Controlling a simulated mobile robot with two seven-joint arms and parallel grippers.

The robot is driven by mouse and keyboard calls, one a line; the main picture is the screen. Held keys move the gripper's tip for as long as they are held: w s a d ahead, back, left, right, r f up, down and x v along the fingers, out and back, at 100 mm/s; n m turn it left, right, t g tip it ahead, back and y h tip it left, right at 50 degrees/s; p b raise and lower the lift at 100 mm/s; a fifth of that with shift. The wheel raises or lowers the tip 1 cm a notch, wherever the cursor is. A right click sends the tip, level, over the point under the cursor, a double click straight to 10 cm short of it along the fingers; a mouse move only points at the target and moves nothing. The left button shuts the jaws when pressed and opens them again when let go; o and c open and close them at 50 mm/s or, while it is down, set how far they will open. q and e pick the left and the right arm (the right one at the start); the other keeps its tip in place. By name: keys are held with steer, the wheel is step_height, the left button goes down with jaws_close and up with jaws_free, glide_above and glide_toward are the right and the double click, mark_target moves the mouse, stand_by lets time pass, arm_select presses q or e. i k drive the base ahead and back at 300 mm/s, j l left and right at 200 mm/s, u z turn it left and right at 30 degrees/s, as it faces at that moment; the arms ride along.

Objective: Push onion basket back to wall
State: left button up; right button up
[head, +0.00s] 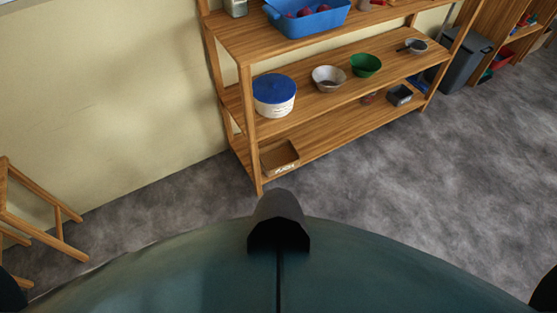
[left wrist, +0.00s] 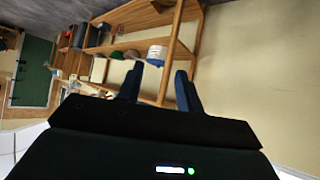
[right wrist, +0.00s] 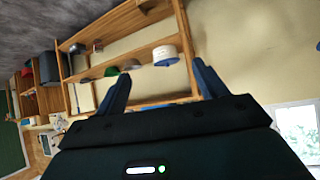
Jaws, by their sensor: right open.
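A blue basket (head: 308,22) with dark red round things in it, which may be onions, stands on an upper shelf of the wooden rack (head: 246,110). A brown open box (head: 280,156) with a white label, too small to read, sits on the lowest shelf at the left end; its inside looks empty. I cannot tell for sure which is the onion basket. My left gripper (left wrist: 159,68) is open and empty, away from the rack. My right gripper (right wrist: 161,69) is open and empty, also away from the rack. Neither gripper shows in the head view.
A white tub with a blue lid (head: 274,95), a pale bowl (head: 328,79) and a green bowl (head: 366,65) stand on the middle shelf. A wooden stool (head: 35,215) is at the left. A grey bin (head: 466,60) stands right of the rack. The floor before the rack is clear.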

mark_target(280, 157)
steer(key=i+l+u, duration=0.1)
steer(key=i+l, duration=0.25)
steer(key=i+l+u, duration=0.1)
steer(key=i+l, duration=0.5)
steer(key=l, duration=0.15)
steer(key=i+l+u, duration=0.15)
steer(key=i+l, duration=0.15)
steer(key=i+l+u, duration=0.1)
steer(key=i+l, duration=0.2)
steer(key=l, duration=0.2)
steer(key=i+l+u, duration=0.1)
steer(key=i+l, duration=0.15)
steer(key=l, duration=0.2)
